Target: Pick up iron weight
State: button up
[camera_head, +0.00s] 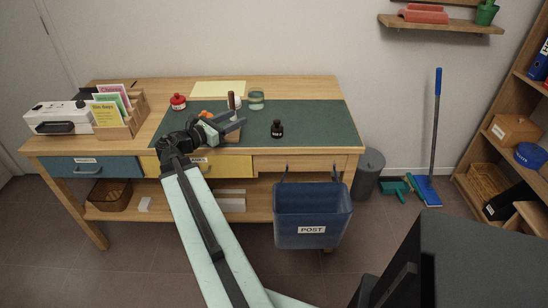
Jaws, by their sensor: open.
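A small dark object (277,130) with a narrow top stands upright on the green desk mat (315,125), right of centre. It may be the iron weight, but it is too small to tell it from an ink bottle. My gripper (235,121) is over the mat, left of the dark object and apart from it. Its jaws point right and are open, with nothing seen between them. My gripper and arm hide part of the mat and of the things behind them.
Near my gripper are a wooden handle (231,99), an orange item (207,114) and a glass jar (256,99). A blue POST bin (312,213) hangs at the front. The mat's right side is clear.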

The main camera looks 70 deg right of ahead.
aim_at(275, 125)
jog(key=s+d+f+g+b, duration=0.1)
jog(key=s, duration=0.2)
jog(key=s+d+f+m+g+b, duration=0.1)
jog(key=s+d+f, duration=0.1)
jog(key=s, duration=0.1)
jog(key=s+d+f+b, duration=0.1)
jog(key=s+f, duration=0.1)
jog(key=s, duration=0.1)
jog(key=shift+s+d+m+g+y, duration=0.25)
jog(key=shift+d+m+g+y, duration=0.05)
jog(key=shift+d+g+y, duration=0.1)
jog(key=shift+s+d, duration=0.1)
jog(key=shift+s, duration=0.1)
jog(key=shift+s+d+r, duration=0.15)
jog(key=shift+d, duration=0.2)
jog(key=x, duration=0.7)
jog(key=shift+w+d, duration=0.15)
jog(key=shift+w, duration=0.05)
grip_shut()
jog(key=shift+w, duration=0.15)
